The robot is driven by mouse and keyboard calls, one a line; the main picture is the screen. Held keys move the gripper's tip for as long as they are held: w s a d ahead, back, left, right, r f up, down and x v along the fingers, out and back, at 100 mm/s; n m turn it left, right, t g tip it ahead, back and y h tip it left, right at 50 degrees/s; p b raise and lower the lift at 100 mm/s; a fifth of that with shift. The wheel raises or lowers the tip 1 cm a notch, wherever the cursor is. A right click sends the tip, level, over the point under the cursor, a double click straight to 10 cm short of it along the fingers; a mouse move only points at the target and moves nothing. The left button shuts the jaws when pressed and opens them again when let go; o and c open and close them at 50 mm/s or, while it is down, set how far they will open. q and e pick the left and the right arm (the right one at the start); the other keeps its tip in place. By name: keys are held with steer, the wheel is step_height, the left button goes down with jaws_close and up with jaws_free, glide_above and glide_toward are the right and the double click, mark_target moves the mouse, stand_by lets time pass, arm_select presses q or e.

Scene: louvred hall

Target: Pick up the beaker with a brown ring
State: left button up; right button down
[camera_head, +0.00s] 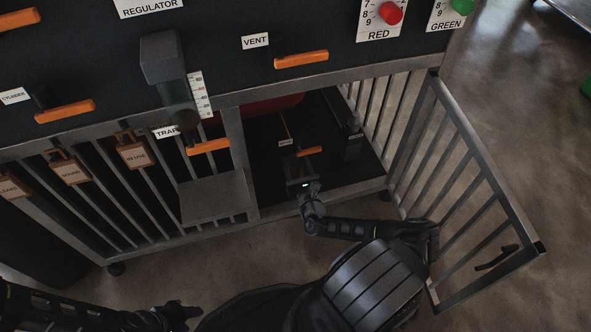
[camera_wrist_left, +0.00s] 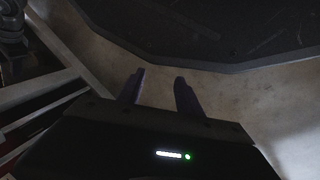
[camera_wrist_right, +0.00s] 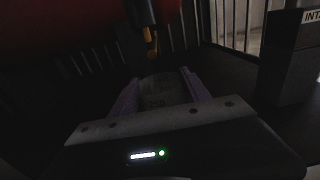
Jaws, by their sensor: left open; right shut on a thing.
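My right gripper (camera_wrist_right: 160,92) is shut on a dim, see-through vessel with faint markings, which looks like a beaker (camera_wrist_right: 163,88). It is between the two fingers in the right wrist view; no brown ring can be made out in the dark. In the head view, my right gripper (camera_head: 302,174) reaches through the open cabinet doorway, and the beaker is too dark to make out there. My left gripper (camera_head: 186,314) is open and empty, low in front of the cabinet. Its fingers (camera_wrist_left: 160,90) stand apart over the floor in the left wrist view.
The barred door (camera_head: 470,185) stands open to the right.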

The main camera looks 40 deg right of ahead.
steer(key=shift+r, duration=0.1)
steer(key=shift+r+p, duration=0.65)
steer(key=shift+r, duration=0.2)
arm_select(q)
step_height(320, 180, up, 7)
steer(key=s+d+p, duration=0.1)
steer(key=s+p, duration=0.1)
steer(key=p, duration=0.4)
steer(key=shift+d+r, duration=0.2)
steer(key=shift+d, duration=0.2)
arm_select(e)
steer(key=r+v, duration=0.1)
steer(key=v, duration=1.7)
steer(key=shift+r, duration=0.35)
steer(key=shift+r, duration=0.1)
